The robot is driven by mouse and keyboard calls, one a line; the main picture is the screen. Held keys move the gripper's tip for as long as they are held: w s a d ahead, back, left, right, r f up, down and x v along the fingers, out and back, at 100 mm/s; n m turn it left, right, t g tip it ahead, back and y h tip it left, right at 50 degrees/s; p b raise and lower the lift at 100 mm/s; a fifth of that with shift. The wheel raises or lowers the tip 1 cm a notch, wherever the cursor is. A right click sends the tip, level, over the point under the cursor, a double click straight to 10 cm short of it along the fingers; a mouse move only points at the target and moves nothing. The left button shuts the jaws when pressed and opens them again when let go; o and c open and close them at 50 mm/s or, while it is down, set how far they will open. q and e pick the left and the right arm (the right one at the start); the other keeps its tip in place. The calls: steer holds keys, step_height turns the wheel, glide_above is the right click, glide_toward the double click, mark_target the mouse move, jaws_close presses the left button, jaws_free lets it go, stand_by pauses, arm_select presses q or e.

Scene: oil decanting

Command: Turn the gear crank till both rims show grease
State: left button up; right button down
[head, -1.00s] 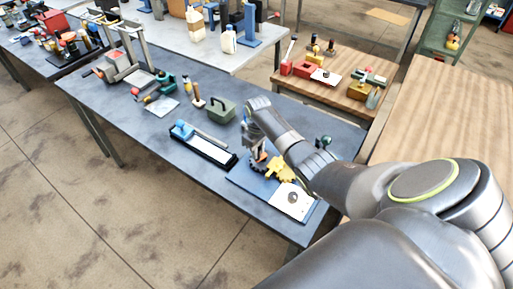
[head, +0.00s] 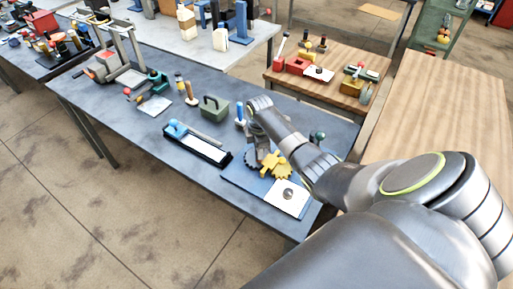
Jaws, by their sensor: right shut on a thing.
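The gear rig stands on a blue base plate (head: 237,180) near the front right of the dark workbench. It has a dark toothed gear (head: 251,161) and a yellow toothed gear (head: 273,167) side by side. My right gripper (head: 262,150) reaches down over the dark gear from the right and is shut on the gear crank, which the hand and forearm mostly hide. Grease on the rims is too small to make out. My left gripper is not in view.
A white card (head: 287,198) with a dark round piece lies at the plate's right corner. A black-and-white tray (head: 205,149) with a blue-headed tool lies to the left. A green box (head: 214,108) stands behind. The bench front left is clear.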

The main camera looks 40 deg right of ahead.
steer(key=n, duration=0.2)
steer(key=d+n, duration=0.1)
steer(key=n, duration=0.2)
steer(key=shift+s+d+r+n, duration=0.1)
steer(key=shift+s+d+n, duration=0.05)
steer(key=shift+d+n, duration=0.15)
steer(key=shift+d+n+b, duration=0.15)
steer(key=shift+d+n, duration=0.2)
steer(key=shift+n, duration=0.9)
steer(key=shift+d+n+b, duration=0.15)
steer(key=shift+d+n, duration=0.15)
steer(key=shift+n, duration=0.95)
steer(key=c, duration=1.2)
jaws_free()
steer(key=shift+c, duration=0.2)
